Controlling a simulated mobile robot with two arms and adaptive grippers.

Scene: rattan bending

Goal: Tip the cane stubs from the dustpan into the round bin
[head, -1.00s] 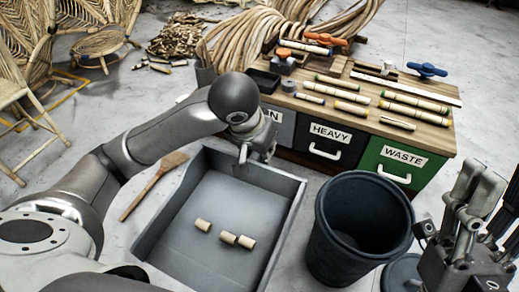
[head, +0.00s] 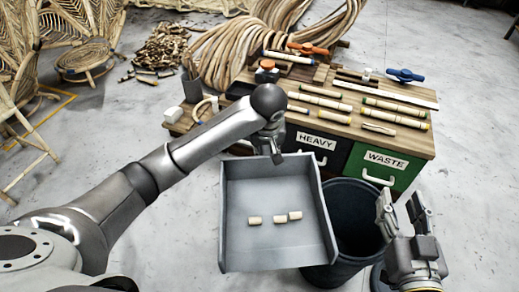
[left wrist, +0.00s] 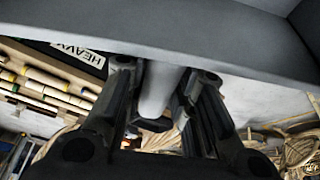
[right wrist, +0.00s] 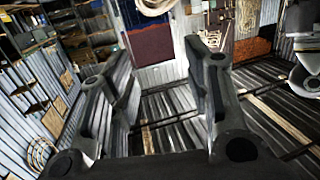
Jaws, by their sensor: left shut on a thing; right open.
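The grey dustpan (head: 245,245) is in the middle of the head view, its right side covering the left part of the round dark bin (head: 362,222). Three short cane stubs (head: 281,219) lie on its floor near the middle. My left gripper (head: 274,151) is shut on the dustpan's handle at the far end; the handle (left wrist: 157,92) shows between its fingers in the left wrist view. My right gripper (head: 405,215) is open and empty, at the bin's right side in the picture. The bin's inside is dark and partly hidden.
A wooden workbench (head: 420,140) with cane pieces, clamps and drawers marked HEAVY and WASTE stands behind the bin. Cane coils (head: 225,55) and rattan chairs (head: 85,60) are further back. Concrete floor is clear at left and far right.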

